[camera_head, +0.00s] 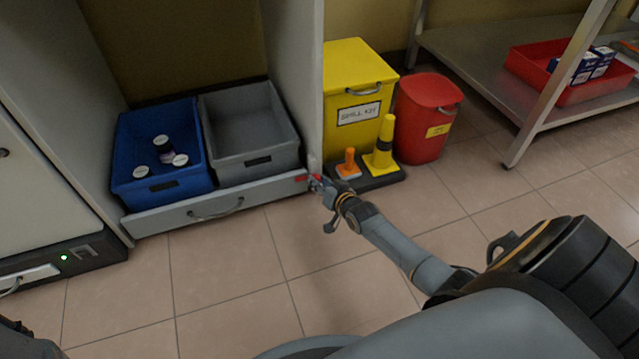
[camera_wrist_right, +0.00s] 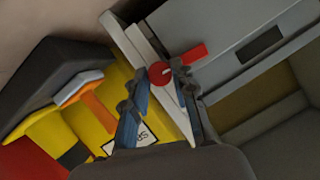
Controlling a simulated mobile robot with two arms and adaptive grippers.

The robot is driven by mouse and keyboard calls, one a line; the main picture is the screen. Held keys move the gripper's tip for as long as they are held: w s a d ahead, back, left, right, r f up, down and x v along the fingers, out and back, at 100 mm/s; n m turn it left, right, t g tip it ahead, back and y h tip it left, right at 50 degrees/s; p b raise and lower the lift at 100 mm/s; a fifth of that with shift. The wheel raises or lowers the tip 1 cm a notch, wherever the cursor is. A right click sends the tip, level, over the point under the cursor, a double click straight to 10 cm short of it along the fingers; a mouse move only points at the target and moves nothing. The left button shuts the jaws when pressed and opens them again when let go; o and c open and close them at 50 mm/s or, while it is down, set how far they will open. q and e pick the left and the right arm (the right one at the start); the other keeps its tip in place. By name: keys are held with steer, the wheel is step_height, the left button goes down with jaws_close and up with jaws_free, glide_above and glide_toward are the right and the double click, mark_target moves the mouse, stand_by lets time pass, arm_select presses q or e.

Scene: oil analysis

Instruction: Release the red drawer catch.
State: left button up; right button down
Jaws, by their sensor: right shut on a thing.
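The red drawer catch (camera_head: 301,178) sits at the right end of the drawer front (camera_head: 225,207), next to the cabinet's side panel. My right gripper (camera_head: 318,183) is at the catch. In the right wrist view the catch (camera_wrist_right: 190,60) is a red bar with a round red hub between the fingertips of my right gripper (camera_wrist_right: 164,77). The fingers are shut on it. The drawer holds a blue bin (camera_head: 125,150) and a grey bin (camera_head: 245,100). My left gripper is not in view.
A metal shelf (camera_head: 490,80) is at the back right. The tiled floor before the drawer is clear.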

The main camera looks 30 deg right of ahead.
steer(key=m+t+y+b, duration=0.1)
steer(key=m+b, duration=0.2)
steer(key=m, duration=0.1)
steer(key=m+t+y+b, duration=0.1)
steer(key=m+t+b, duration=0.1)
steer(key=m+b, duration=0.2)
steer(key=f+m+t+y+b, duration=0.1)
steer(key=m+t+b, duration=0.1)
steer(key=m, duration=0.3)
steer(key=shift+d+y+b, duration=0.2)
steer(key=shift+y+b, duration=0.2)
steer(key=shift+b, duration=0.25)
steer(key=shift+m, duration=0.4)
steer(key=c, duration=1.1)
jaws_free()
steer(key=shift+o, duration=0.2)
steer(key=shift+s, duration=0.1)
steer(key=s, duration=0.4)
steer(key=s+d+f, duration=0.1)
steer(key=s, duration=0.6)
steer(key=shift+s+d+f, duration=0.25)
steer(key=shift+s+d, duration=0.1)
steer(key=shift+d, duration=0.05)
